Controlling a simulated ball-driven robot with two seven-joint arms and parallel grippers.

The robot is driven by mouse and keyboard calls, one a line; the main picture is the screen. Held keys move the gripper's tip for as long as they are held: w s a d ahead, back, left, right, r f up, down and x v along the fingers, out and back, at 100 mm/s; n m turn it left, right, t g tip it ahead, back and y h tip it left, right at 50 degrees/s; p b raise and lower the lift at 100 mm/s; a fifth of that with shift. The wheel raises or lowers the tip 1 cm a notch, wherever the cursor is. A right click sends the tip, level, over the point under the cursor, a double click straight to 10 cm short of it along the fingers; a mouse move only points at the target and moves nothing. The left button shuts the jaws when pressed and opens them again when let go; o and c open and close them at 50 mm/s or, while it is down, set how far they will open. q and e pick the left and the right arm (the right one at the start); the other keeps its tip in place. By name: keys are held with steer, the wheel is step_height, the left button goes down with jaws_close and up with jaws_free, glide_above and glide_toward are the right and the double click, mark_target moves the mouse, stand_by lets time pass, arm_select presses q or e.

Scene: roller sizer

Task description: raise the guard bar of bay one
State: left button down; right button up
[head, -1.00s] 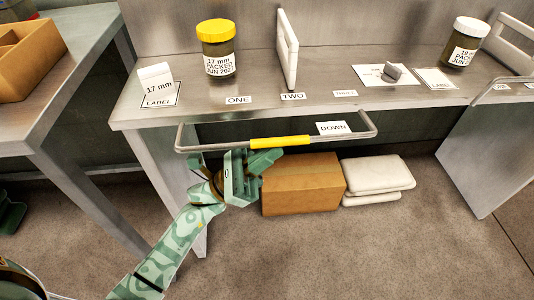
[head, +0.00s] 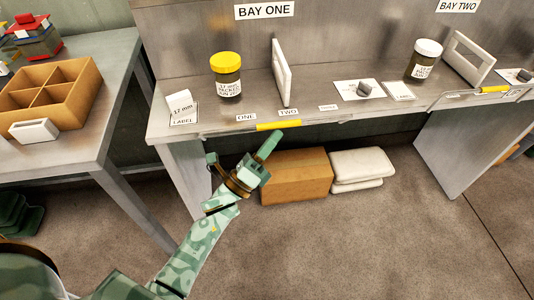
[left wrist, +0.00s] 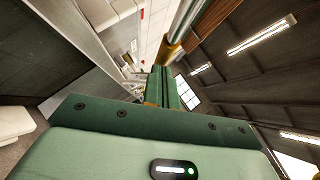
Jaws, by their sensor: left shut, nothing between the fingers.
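The guard bar of bay one shows in the head view as a thin metal bar with a yellow grip (head: 278,125), lying level along the front edge of the bay one shelf (head: 185,125). My left gripper (head: 268,145) is shut and empty, its fingers pointing up and right just below the yellow grip. I cannot tell whether they touch it. In the left wrist view the closed fingers (left wrist: 164,88) point toward the grey bar (left wrist: 188,22) and its yellow part (left wrist: 169,50). My right gripper is not in view.
On the shelf stand a yellow-lidded jar (head: 227,78), a white divider (head: 282,75) and a white-lidded jar (head: 422,62). A cardboard box (head: 297,176) and white bags (head: 360,166) lie beneath. A side table (head: 85,155) with a compartment tray (head: 48,97) is at left.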

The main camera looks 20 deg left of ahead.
mark_target(270, 126)
arm_select(q)
steer(key=r+n+y+p, duration=0.1)
steer(key=p, duration=0.1)
steer(key=w+n+g+y+p, duration=0.1)
steer(key=n+p, duration=0.1)
steer(key=a+r+n+y+p, duration=0.1)
steer(key=n+p, duration=0.1)
steer(key=shift+w+r+g+p, duration=0.25)
steer(key=shift+r+g+p, duration=0.05)
steer(key=shift+r, duration=0.05)
steer(key=shift+w+a, duration=0.15)
steer(key=shift+w, duration=0.05)
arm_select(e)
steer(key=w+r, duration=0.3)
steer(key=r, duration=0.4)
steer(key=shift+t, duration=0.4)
arm_select(q)
steer(key=shift+r, duration=0.2)
